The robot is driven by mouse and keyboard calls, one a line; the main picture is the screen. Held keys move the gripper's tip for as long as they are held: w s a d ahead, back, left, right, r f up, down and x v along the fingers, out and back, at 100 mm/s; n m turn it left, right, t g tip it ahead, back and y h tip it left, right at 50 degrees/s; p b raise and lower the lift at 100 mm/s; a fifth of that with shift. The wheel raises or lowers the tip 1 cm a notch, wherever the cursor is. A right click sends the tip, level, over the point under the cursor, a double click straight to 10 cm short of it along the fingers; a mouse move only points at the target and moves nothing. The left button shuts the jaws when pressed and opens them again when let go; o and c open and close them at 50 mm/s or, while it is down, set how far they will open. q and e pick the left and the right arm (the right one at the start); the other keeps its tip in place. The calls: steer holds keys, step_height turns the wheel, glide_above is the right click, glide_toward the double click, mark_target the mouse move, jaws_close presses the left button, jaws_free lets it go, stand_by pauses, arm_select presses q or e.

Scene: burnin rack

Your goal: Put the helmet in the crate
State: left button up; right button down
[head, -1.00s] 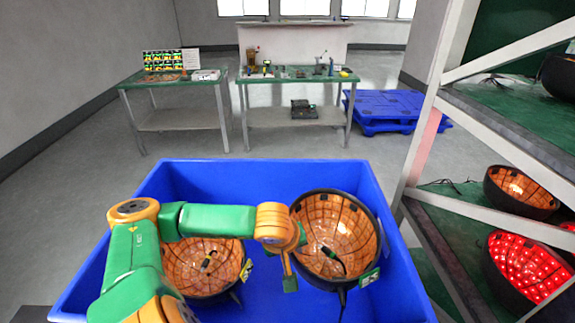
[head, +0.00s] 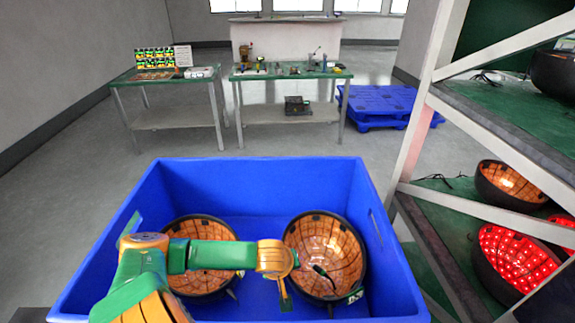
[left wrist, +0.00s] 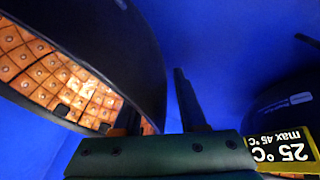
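The large blue crate (head: 230,172) stands in front of me. Two dark-shelled helmets with orange tiled linings lie in it, bowls facing up: a left helmet (head: 205,268), partly behind my arm, and a right helmet (head: 325,250). My left gripper (head: 284,288) is down in the crate at the right helmet's left rim. In the left wrist view its fingers (left wrist: 160,110) are apart, one partly hidden by a helmet shell (left wrist: 130,50). Blue shows between that shell and the other finger. Another dark helmet with a yellow temperature label (left wrist: 285,150) is at the right there. My right gripper is out of view.
A rack (head: 440,215) at the right, close to the crate, holds more helmets, including a red-lit one (head: 515,258) and an orange-lined one (head: 512,185). Two green-topped tables (head: 290,72) and a blue pallet (head: 375,105) stand behind. The floor beyond the crate is clear.

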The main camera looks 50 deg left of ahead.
arm_select(q)
steer(key=shift+r, duration=0.5)
steer(key=p+v, duration=0.3)
steer(key=v, duration=0.8)
steer(key=shift+s+d+r, duration=0.1)
steer(key=shift+s+d, duration=0.1)
steer(key=shift+s, duration=0.05)
